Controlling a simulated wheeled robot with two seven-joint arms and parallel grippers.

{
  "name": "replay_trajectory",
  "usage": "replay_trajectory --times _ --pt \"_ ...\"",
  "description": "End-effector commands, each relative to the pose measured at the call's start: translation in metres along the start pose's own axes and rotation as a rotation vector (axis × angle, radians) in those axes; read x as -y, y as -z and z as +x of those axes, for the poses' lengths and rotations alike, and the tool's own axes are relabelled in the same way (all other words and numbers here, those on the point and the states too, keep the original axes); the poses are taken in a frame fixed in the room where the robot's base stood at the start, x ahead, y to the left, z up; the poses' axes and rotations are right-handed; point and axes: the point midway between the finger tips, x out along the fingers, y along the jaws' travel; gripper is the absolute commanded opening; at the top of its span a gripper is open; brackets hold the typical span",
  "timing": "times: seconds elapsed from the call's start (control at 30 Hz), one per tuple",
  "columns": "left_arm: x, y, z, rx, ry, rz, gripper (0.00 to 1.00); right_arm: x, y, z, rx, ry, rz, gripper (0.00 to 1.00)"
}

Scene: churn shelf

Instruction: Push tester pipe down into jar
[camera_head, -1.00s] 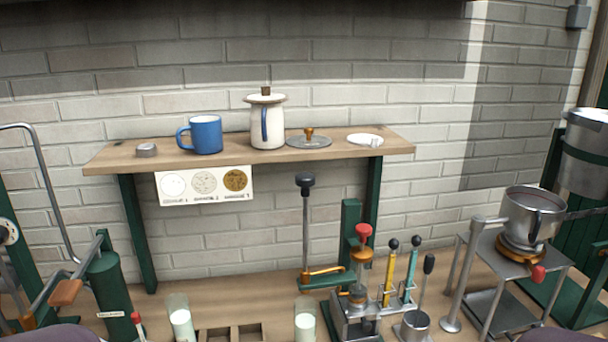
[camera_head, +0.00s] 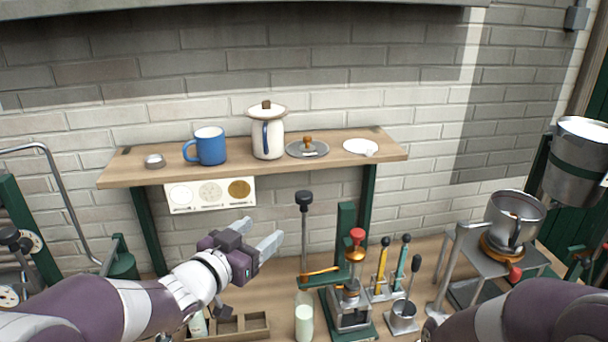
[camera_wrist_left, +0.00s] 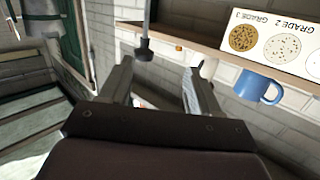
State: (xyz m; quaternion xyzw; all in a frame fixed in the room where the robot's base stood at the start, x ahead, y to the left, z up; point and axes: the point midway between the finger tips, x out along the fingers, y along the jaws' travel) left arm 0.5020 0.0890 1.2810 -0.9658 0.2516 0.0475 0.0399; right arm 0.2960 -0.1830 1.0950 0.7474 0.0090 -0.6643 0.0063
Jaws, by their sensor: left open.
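A thin upright rod with a black knob (camera_head: 304,197), seemingly the tester pipe, stands in a green bracket with an orange clip. A glass jar of milk (camera_head: 304,318) stands below it; whether the rod's lower end is inside the jar is unclear. My left gripper (camera_head: 262,233) is open and empty, just left of the rod and a little lower than its knob. In the left wrist view the black knob (camera_wrist_left: 143,50) shows upside down beyond my open fingers (camera_wrist_left: 163,75). My right forearm shows at the lower right of the head view; its gripper is out of view.
The wooden shelf (camera_head: 120,176) holds a blue mug (camera_head: 210,148), white pot (camera_head: 267,140) and small lids. A partitioned wooden tray (camera_head: 240,324) is at the left.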

Motion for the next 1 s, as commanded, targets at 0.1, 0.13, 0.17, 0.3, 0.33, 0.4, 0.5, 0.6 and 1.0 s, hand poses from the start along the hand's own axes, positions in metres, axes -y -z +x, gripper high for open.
replay_trajectory --times 0.1,0.13,0.17,0.3,0.33,0.4,0.5,0.6,1.0 --pt "-0.014 0.021 0.001 -0.102 -0.076 -0.028 0.62 0.000 0.000 0.002 0.001 0.000 0.000 0.48" --pt "-0.016 0.024 0.002 -0.113 -0.082 -0.036 0.62 0.000 0.000 0.001 0.001 0.000 0.000 0.48" --pt "-0.016 0.025 0.004 -0.117 -0.085 -0.046 0.62 0.000 0.000 0.000 0.001 0.000 0.000 0.48" --pt "-0.018 0.030 0.026 -0.115 -0.086 -0.051 0.62 0.000 0.001 -0.009 0.000 0.000 0.000 0.48" --pt "-0.018 0.031 0.033 -0.114 -0.085 -0.052 0.62 0.000 0.001 -0.012 0.000 0.000 0.000 0.48" --pt "-0.020 0.033 0.051 -0.112 -0.084 -0.052 0.62 0.000 0.002 -0.019 0.000 0.000 0.000 0.48" --pt "-0.022 0.036 0.075 -0.113 -0.083 -0.050 0.62 0.000 0.003 -0.028 0.000 0.000 0.000 0.48" --pt "-0.023 0.038 0.096 -0.112 -0.082 -0.050 0.62 0.000 0.004 -0.035 0.000 0.000 0.000 0.48" --pt "-0.025 0.038 0.125 -0.113 -0.079 -0.049 0.62 0.000 0.005 -0.042 0.000 0.000 0.000 0.48"
